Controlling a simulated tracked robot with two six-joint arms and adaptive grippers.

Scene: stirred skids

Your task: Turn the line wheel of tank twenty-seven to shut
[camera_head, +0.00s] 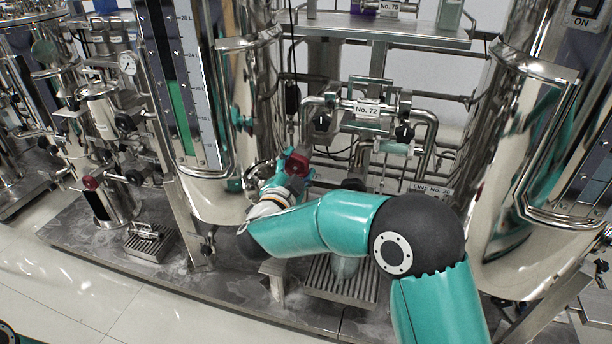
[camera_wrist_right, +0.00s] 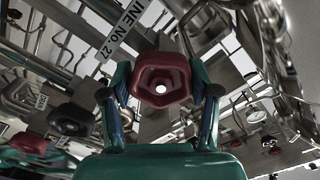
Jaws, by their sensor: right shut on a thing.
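In the right wrist view, a dark red line wheel (camera_wrist_right: 161,80) with a pale hole in its middle sits between the two fingers of my right gripper (camera_wrist_right: 160,92), which is shut on it. A plate above it reads "INE No. 2", with the rest cut off or unclear (camera_wrist_right: 118,33). In the head view, my teal right arm reaches left to the gripper (camera_head: 287,175), and the red wheel (camera_head: 298,163) shows at its tip, partly hidden, beside the tall steel tank with the green level gauge (camera_head: 183,115). My left gripper is not in view.
Another red wheel (camera_head: 90,183) is on the left skid. Black wheels (camera_head: 405,132) sit by the pipes marked No. 72 (camera_head: 367,111). A plate reading LINE No. 28 or similar (camera_head: 430,189) is behind my arm. A large steel tank (camera_head: 510,200) stands close on the right.

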